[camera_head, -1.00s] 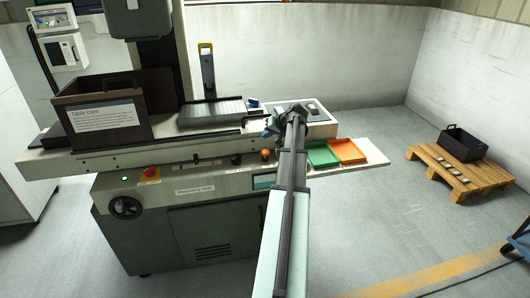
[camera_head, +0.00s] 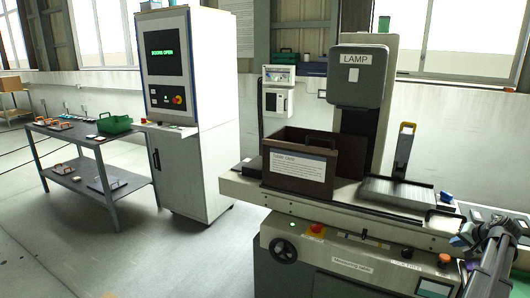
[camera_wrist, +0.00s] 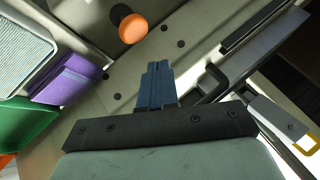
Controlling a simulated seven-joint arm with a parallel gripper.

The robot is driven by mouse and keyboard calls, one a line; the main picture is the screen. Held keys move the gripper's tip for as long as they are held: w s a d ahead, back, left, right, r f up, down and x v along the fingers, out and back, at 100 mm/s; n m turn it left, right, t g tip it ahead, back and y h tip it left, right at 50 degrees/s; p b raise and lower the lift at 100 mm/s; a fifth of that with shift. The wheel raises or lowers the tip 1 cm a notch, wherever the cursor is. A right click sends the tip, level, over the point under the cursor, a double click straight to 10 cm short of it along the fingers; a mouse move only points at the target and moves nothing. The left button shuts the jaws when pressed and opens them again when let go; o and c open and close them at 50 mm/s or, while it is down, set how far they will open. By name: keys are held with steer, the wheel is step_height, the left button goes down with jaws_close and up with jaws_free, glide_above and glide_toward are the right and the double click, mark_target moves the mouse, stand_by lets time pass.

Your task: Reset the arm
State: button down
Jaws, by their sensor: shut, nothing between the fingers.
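My gripper (camera_head: 462,240) is at the right edge of the head view, over the front right part of the machine bed (camera_head: 330,208). In the wrist view its blue fingers (camera_wrist: 158,72) are pressed together with nothing between them. They appear apart from the machine surface below. An orange knob (camera_wrist: 133,28) lies beyond the fingertips in the wrist view; an orange button also shows in the head view (camera_head: 445,258). My arm runs off the lower right of the head view.
A brown box (camera_head: 300,163) labelled "Table care" and a grey ribbed plate (camera_head: 395,192) sit on the machine. In the wrist view a purple block (camera_wrist: 66,80) and green tray (camera_wrist: 28,125) lie left. A control cabinet (camera_head: 185,105) and shelf table (camera_head: 85,140) stand left.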

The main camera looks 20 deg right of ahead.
steer(key=s+a+f+g, duration=0.2)
steer(key=s+a+f, duration=0.2)
steer(key=f, duration=0.2)
steer(key=s+a+f+g, duration=0.2)
steer(key=s+a+f, duration=0.1)
steer(key=a+f, duration=0.3)
steer(key=a+f+n+g+y, duration=0.2)
steer(key=a+f, duration=0.9)
steer(key=a, duration=0.3)
steer(key=a+f+n+g+y, duration=0.1)
steer(key=a+f+g, duration=0.2)
steer(key=a+f, duration=0.9)
steer(key=s+a+f+n+g, duration=0.2)
steer(key=s+a+f+n, duration=0.1)
steer(key=a, duration=0.8)
steer(key=s+a+f+n+g, duration=0.2)
steer(key=s+a+f, duration=0.3)
steer(key=s+a, duration=0.3)
steer(key=s+a+f+n+g+h, duration=0.1)
steer(key=s+a+f+n, duration=0.3)
steer(key=a, duration=1.2)
steer(key=shift+s+a+f+g, duration=0.2)
steer(key=shift+s+f+g, duration=0.35)
steer(key=shift+s, duration=0.2)
